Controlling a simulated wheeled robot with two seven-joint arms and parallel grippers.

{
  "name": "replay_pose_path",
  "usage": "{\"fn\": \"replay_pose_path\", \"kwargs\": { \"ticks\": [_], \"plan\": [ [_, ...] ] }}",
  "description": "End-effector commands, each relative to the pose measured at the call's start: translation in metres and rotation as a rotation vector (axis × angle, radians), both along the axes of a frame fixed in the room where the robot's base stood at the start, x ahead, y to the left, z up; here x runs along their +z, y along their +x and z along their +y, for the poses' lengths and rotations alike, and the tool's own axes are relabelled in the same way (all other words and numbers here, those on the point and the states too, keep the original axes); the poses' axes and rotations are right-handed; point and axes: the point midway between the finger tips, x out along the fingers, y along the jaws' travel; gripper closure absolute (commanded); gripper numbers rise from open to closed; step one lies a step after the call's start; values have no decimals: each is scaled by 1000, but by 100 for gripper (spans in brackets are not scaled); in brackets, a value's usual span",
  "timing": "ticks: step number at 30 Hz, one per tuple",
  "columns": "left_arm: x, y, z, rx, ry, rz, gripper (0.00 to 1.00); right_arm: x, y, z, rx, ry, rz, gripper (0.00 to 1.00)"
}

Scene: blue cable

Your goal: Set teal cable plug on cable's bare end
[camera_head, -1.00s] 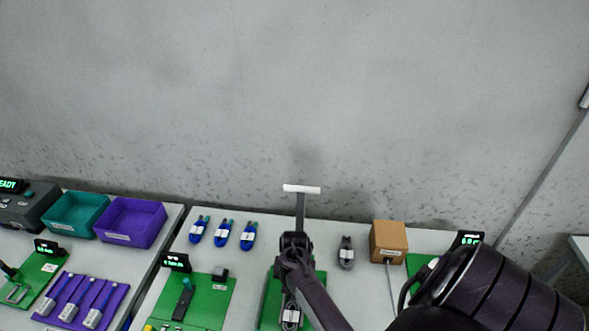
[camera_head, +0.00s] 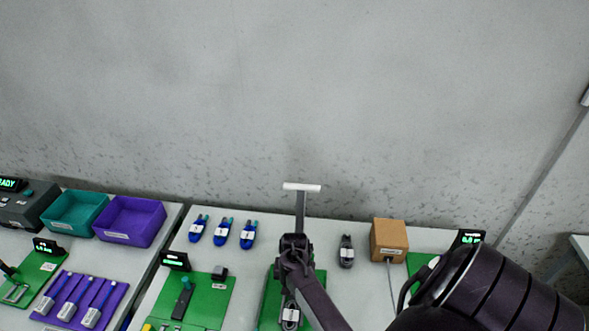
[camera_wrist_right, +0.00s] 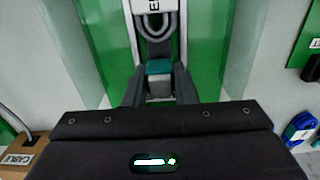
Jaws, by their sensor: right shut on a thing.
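The teal plug (camera_wrist_right: 158,67), with a pale grey body below it, sits between the dark fingers of my right gripper (camera_wrist_right: 157,88). The gripper is shut on it. Beyond it, in line, a coiled grey cable (camera_wrist_right: 155,25) lies in a pale holder with a label over it, above a green board. The cable's bare end cannot be made out. In the head view my right gripper (camera_head: 294,246) is over the green board (camera_head: 270,300), hiding the plug; the grey cable (camera_head: 290,315) shows below it. My left gripper is not in view.
Three blue cable bundles (camera_head: 221,233) lie left of the gripper. A grey bundle (camera_head: 346,252) and a cardboard box (camera_head: 389,240) are to its right. A T-shaped post (camera_head: 301,188) stands behind it. Another green board (camera_head: 205,300) is at left, beyond some clear table.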

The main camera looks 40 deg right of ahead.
Motion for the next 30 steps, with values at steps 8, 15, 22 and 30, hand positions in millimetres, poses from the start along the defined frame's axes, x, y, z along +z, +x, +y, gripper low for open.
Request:
{"fn": "replay_pose_path", "kwargs": {
  "ticks": [8, 15, 22, 30],
  "plan": [
    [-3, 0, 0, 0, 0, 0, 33, -5, 0, 0, 0, 1, -1, 89],
    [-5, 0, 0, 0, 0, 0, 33, -8, 0, 0, 0, 0, 0, 89],
    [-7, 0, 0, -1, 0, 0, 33, -12, 0, 0, 0, 0, 0, 89],
    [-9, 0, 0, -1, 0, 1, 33, -16, 0, 0, 0, 0, 0, 89]
  ]
}}
